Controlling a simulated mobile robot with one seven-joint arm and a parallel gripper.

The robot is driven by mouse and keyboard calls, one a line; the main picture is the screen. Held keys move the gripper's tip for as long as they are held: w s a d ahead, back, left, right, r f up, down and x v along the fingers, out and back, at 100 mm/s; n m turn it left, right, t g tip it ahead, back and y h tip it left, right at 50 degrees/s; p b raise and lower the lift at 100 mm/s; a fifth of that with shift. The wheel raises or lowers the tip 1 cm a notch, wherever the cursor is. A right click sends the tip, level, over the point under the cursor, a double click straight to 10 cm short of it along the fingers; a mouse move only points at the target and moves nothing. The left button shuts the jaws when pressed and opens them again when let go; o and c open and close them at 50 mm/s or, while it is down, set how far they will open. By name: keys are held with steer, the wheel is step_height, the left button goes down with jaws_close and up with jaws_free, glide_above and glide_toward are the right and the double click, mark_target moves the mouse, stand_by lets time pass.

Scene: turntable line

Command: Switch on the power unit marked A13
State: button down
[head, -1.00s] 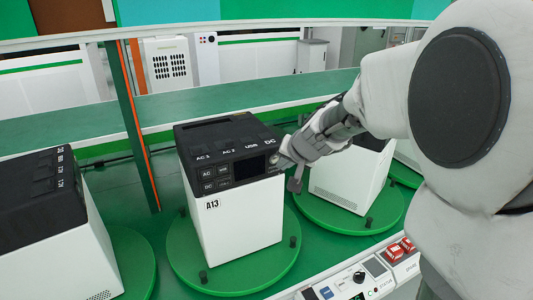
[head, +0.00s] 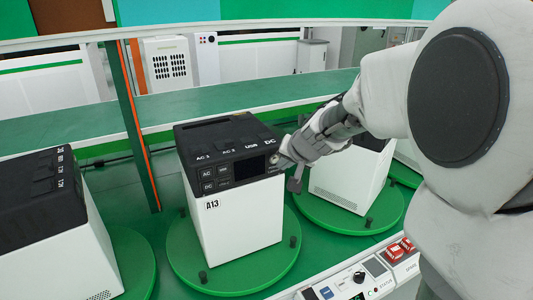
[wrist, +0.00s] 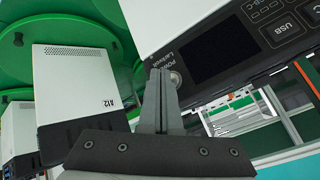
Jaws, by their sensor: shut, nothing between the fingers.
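The power unit marked A13 (head: 238,215) is a white box with a black top, upright on a round green turntable (head: 185,265). Its front panel has AC and DC buttons at the left and a dark screen (head: 249,168). My gripper (head: 279,160) is shut and empty, its tips at the right end of this panel. In the wrist view the closed fingers (wrist: 160,72) point at the panel beside the round POWER button (wrist: 176,79). The fingertips partly overlap the button's left side; I cannot tell whether they touch it. The screen (wrist: 215,48) is dark there too.
A unit marked A12 (wrist: 78,88) shows in the wrist view. Another unit (head: 55,240) stands at the left of the head view. A green post (head: 130,125) rises behind A13.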

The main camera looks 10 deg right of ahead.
steer(key=shift+w, duration=0.15)
steer(key=shift+w+a, duration=0.15)
steer(key=shift+w, duration=0.15)
steer(key=shift+w+a, duration=0.1)
steer(key=shift+w, duration=0.2)
stand_by(0.5)
steer(key=shift+s, duration=0.1)
steer(key=shift+s+d+b, duration=0.25)
steer(key=shift+s+b, duration=0.15)
steer(key=shift+s, duration=0.25)
steer(key=s, duration=0.1)
steer(key=s+d+b, duration=0.1)
steer(key=s, duration=0.1)
steer(key=s+b, duration=0.1)
steer(key=shift+s+d, duration=0.25)
steer(key=shift+s, duration=0.15)
